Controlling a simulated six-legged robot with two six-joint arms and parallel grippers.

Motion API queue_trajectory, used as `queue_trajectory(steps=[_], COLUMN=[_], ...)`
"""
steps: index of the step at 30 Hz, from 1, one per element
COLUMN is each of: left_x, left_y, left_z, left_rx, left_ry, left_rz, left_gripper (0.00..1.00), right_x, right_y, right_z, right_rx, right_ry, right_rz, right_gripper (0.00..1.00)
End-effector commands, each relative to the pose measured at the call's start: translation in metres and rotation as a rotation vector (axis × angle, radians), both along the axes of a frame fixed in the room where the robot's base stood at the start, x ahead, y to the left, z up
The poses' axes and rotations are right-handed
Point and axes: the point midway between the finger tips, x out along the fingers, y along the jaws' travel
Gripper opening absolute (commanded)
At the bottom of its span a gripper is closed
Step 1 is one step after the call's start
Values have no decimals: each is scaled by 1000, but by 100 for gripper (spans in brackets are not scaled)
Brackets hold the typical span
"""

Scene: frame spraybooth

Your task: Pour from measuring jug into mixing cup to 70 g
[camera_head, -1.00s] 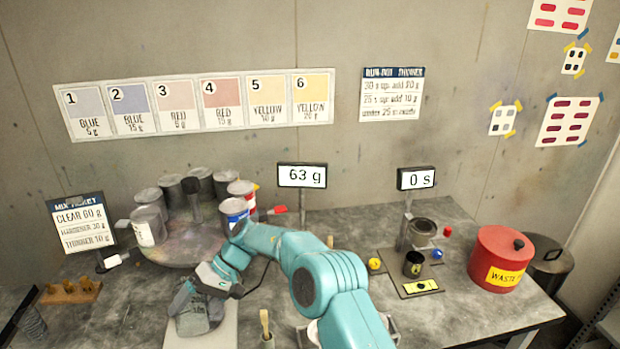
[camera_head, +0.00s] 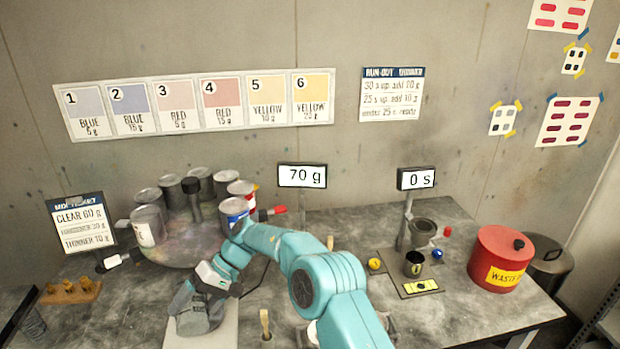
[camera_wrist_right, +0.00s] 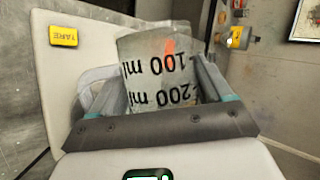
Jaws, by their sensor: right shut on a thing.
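My right gripper (camera_head: 190,296) reaches down over the white scale plate (camera_head: 228,328) at the front. In the wrist view the right gripper (camera_wrist_right: 165,92) is shut on the clear measuring jug (camera_wrist_right: 160,68), which has 100 ml and 200 ml marks and an orange mark. In the head view a grey, partly see-through shape (camera_head: 203,318) shows below the gripper; I cannot tell jug from mixing cup there. The mixing cup is not clearly seen in either view. The scale display (camera_head: 302,176) reads 70 g. My left gripper is out of view.
A round stand with several paint cans (camera_head: 150,226) is behind the arm. A yellow TARE button (camera_wrist_right: 63,36) is on the scale. A timer (camera_head: 416,179) reads 0 s.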

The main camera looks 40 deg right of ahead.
Motion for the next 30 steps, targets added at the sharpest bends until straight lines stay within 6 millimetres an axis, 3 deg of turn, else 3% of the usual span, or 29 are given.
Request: queue_trajectory(steps=[23, 30], left_x=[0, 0], left_y=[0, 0], left_z=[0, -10], left_rx=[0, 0], left_ry=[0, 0], left_rz=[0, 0], left_gripper=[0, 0], right_x=[0, -3], right_y=[0, 1], right_z=[0, -5], right_rx=[0, -39], right_ry=[-1, -91], right_rz=[1, 0], right_gripper=[43, 43])
